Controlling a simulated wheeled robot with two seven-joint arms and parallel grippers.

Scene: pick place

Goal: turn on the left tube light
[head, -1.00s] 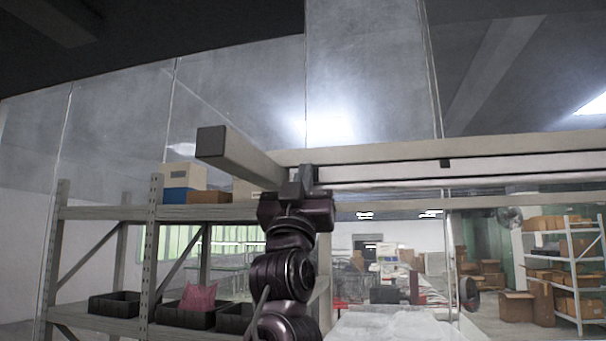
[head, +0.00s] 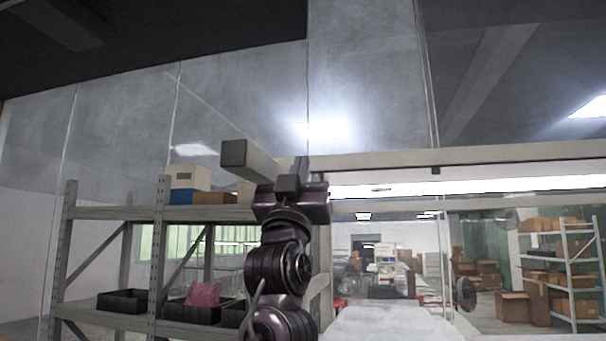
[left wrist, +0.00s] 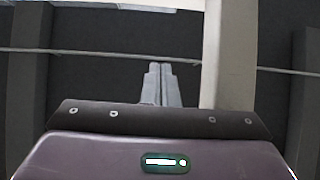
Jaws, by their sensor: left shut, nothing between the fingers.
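The tube light (head: 470,187) is a long bright white strip under a pale horizontal beam (head: 450,155), running to the right edge of the head view. It is glowing. My left gripper (head: 296,172) is raised in front of the beam, near the tube's left end, and hides part of the beam. In the left wrist view its two grey fingers (left wrist: 161,80) are together with nothing between them. The pale beam (left wrist: 229,55) shows just right of the fingers there; I cannot tell whether they touch. My right gripper is in neither view.
A grey shelf (head: 110,212) with boxes and black bins (head: 122,301) stands behind at the left. A shelf with cardboard boxes (head: 574,278) stands far right. A glass wall with pale reflections rises behind the beam.

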